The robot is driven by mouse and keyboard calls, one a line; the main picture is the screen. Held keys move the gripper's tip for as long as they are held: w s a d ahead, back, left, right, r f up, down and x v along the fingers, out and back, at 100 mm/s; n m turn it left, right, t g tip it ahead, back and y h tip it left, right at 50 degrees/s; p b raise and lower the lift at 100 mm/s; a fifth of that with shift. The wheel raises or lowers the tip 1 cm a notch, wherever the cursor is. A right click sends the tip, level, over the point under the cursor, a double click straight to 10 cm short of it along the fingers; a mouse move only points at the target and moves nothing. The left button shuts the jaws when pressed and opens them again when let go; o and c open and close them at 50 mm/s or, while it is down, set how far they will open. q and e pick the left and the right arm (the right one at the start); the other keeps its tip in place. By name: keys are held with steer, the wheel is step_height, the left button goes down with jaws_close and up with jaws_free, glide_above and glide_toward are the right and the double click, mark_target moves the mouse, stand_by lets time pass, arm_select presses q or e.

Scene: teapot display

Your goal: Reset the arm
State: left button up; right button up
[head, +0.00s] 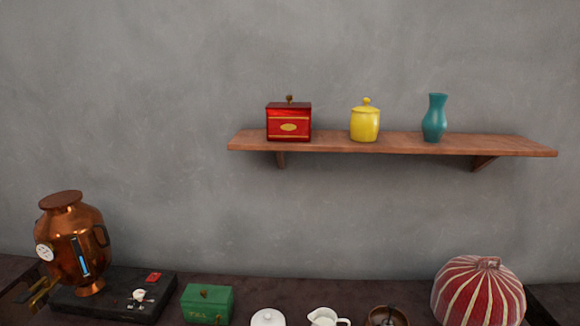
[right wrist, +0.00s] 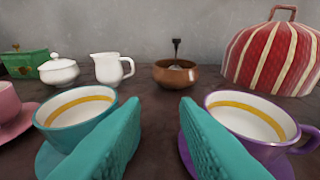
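My right gripper (right wrist: 160,130) shows in the right wrist view as two teal fingers, apart, with nothing between them. A teal cup (right wrist: 72,116) with a gold inner band stands on a saucer just left of the fingers. A purple cup (right wrist: 250,120) on a purple saucer stands just right of them. The fingers cover parts of both cups, so I cannot tell whether they touch. Neither arm nor gripper is in the head view.
A wooden shelf (head: 400,147) holds a red tin (head: 288,122), yellow jar (head: 365,124) and teal vase (head: 434,118). Below stand a copper urn (head: 72,240), green box (head: 207,304), white sugar bowl (right wrist: 59,70), white jug (right wrist: 110,69), brown bowl (right wrist: 176,74) and striped cosy (head: 478,292).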

steer(key=shift+s+a+f+n+g, duration=0.1)
steer(key=shift+s+a+n+g, duration=0.1)
steer(key=shift+a+n+g, duration=0.15)
steer(key=s+a+n+g, duration=0.1)
steer(key=s+a+g, duration=0.2)
steer(key=s+g, duration=1.15)
steer(key=s+f+t, duration=0.1)
steer(key=s+f, duration=0.1)
steer(key=f, duration=1)
steer(key=s+f+t, duration=0.1)
steer(key=s+f, duration=0.1)
steer(key=f, duration=1)
steer(key=s+d+f+g, duration=0.1)
steer(key=s+d+f, duration=0.1)
steer(key=s+f, duration=1.4)
steer(key=shift+s+d+f+h, duration=0.3)
steer(key=shift+s+d+f, duration=0.1)
steer(key=shift+f, duration=0.55)
steer(key=shift+n, duration=0.25)
